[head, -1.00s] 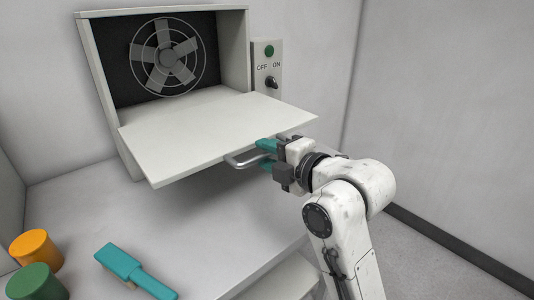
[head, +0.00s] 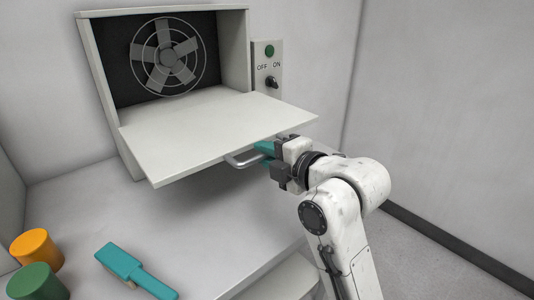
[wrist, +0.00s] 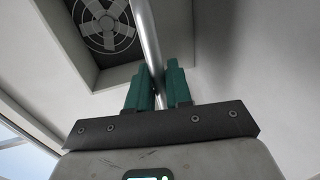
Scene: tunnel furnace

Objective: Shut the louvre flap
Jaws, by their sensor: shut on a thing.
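The louvre flap (head: 215,134) is a flat pale panel hinged at the bottom of the box opening. It stands folded out, roughly level, over the table. A curved metal handle (head: 240,160) is fixed under its front edge; in the wrist view the bar (wrist: 146,40) runs between the fingers. My gripper (head: 264,150) has teal fingers and is shut on the handle, under the flap's front right part. The fingers (wrist: 157,90) also show in the wrist view, one on each side of the bar. Part of the fingers is hidden by the flap in the head view.
A fan (head: 167,57) sits in the dark back of the open box (head: 233,50). A switch panel (head: 268,68) with an OFF/ON knob is at its right. An orange cylinder (head: 36,248), a green cylinder (head: 37,282) and a teal brush-like tool (head: 135,270) are on the table, front left.

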